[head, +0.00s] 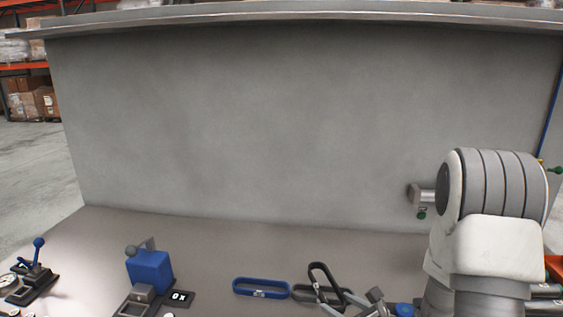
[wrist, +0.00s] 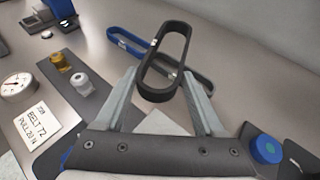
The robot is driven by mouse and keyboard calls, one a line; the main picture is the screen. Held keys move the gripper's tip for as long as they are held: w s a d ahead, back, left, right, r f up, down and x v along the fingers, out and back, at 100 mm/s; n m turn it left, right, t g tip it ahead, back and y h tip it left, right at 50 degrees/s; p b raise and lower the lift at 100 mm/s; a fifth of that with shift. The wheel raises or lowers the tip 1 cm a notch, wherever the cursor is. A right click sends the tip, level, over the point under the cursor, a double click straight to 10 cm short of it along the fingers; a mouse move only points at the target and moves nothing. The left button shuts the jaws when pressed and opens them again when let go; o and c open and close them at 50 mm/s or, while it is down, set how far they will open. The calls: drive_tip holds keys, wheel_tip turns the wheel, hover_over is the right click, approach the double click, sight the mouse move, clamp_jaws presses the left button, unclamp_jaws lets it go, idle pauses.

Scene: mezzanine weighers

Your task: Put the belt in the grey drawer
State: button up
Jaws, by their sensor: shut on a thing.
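A black loop belt (head: 320,272) stands tilted up between the fingers of my gripper (head: 347,303), at the lower right of the head view. In the wrist view, my gripper (wrist: 161,80) is shut on this black belt (wrist: 178,40), one finger on each side. The belt has a small pale mark on its side. A dark grey belt (wrist: 203,78) lies on the bench behind it, partly hidden by the held belt. A blue belt (wrist: 126,42) lies beside the grey one. I cannot make out a grey drawer in either view.
A blue lever (head: 38,255) is at far left. A tall grey panel (head: 280,120) rises behind the bench. A gauge (wrist: 16,86) and label card (wrist: 46,126) lie left.

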wheel_tip(320, 180, up, 6)
drive_tip(key=p, duration=0.3)
wheel_tip(320, 180, down, 7)
drive_tip(key=b, duration=0.3)
drive_tip(key=shift+r, duration=0.1)
drive_tip(key=shift+w, duration=0.1)
